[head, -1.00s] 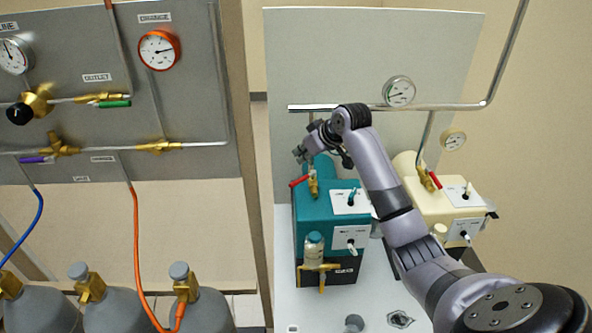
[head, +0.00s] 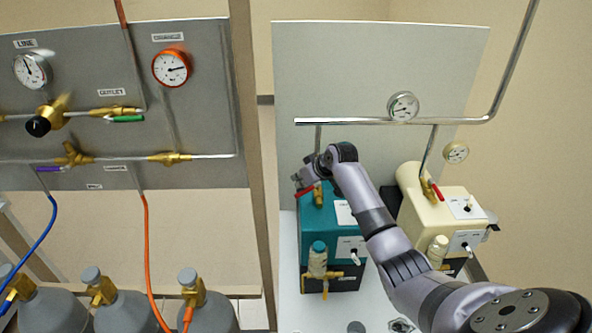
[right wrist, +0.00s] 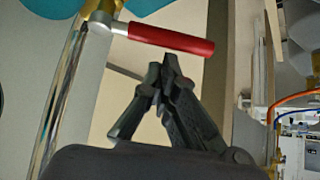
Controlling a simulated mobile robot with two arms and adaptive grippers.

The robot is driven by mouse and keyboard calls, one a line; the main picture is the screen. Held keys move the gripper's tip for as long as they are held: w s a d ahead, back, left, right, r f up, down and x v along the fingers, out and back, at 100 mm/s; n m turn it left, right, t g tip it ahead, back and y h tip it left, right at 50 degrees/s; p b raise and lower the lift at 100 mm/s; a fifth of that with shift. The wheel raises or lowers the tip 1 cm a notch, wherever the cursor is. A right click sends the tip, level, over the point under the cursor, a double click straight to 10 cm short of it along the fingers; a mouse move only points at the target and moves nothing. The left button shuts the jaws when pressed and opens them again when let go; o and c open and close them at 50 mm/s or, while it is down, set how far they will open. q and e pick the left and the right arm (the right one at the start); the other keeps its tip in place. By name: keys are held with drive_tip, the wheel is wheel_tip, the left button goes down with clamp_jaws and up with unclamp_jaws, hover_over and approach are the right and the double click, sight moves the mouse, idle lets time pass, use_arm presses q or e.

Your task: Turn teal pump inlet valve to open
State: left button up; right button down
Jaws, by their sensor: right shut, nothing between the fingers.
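The teal pump (head: 318,222) stands on a light bench in the middle of the head view. Its inlet valve (head: 318,194) is a brass body with a red lever (head: 304,191) that points left, away from the upright pipe. In the right wrist view the red lever (right wrist: 170,38) sticks out sideways, roughly across the shiny pipe (right wrist: 66,85). My right gripper (head: 300,180) is at the lever's left end, just above it in the head view. In the wrist view its fingertips (right wrist: 165,70) are closed together, empty, and appear apart from the lever. My left gripper is out of view.
A cream pump (head: 440,205) with its own red-levered valve stands to the right. A horizontal pipe (head: 350,121) with a gauge runs behind the pumps. A grey gas panel (head: 200,100) and several cylinders (head: 125,312) are at left.

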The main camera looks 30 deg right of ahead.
drive_tip(key=shift+s, duration=0.5)
drive_tip(key=shift+f, duration=0.1)
